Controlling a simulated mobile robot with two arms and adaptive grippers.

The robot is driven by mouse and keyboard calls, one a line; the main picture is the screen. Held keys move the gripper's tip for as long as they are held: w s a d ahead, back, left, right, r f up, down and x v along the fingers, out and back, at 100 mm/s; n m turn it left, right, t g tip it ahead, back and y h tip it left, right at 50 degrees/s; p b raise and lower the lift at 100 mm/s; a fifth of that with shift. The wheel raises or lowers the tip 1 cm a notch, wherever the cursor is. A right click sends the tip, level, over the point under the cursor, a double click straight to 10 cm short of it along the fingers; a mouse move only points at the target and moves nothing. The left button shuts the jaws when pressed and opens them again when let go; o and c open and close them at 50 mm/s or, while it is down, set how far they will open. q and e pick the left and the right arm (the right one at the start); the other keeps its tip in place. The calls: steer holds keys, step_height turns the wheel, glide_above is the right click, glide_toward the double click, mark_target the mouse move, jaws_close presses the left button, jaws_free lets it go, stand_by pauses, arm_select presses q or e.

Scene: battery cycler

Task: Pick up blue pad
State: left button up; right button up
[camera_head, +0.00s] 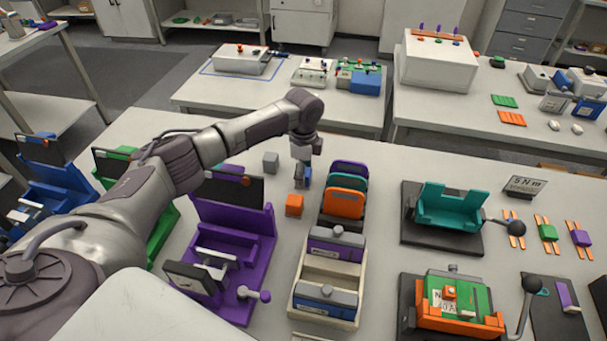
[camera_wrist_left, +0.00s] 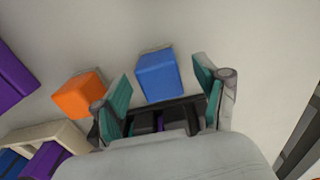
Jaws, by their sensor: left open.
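The blue pad (camera_wrist_left: 158,76) is a small blue block on the table top. In the left wrist view it lies ahead of my left gripper (camera_wrist_left: 163,72), between the lines of its two teal-padded fingers. The fingers are apart, with clear gaps beside the block. In the head view my left gripper (camera_head: 300,181) points down over the table, and the blue pad (camera_head: 306,175) is partly hidden by it. The exact height of the fingers above the block cannot be told. My right gripper is not in view.
An orange block (camera_head: 294,205) and a grey block (camera_head: 271,162) lie close to the gripper. A rack of orange, teal and purple pieces (camera_head: 344,200) stands just right. A purple fixture (camera_head: 232,245) stands front left. Bare table surrounds the blue pad.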

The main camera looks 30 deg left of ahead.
arm_select(q)
steer(key=shift+f, duration=0.25)
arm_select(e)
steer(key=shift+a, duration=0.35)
arm_select(q)
steer(key=c, duration=1.3)
steer(key=shift+o, duration=0.2)
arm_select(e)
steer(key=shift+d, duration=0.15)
arm_select(q)
steer(key=shift+r, duration=0.1)
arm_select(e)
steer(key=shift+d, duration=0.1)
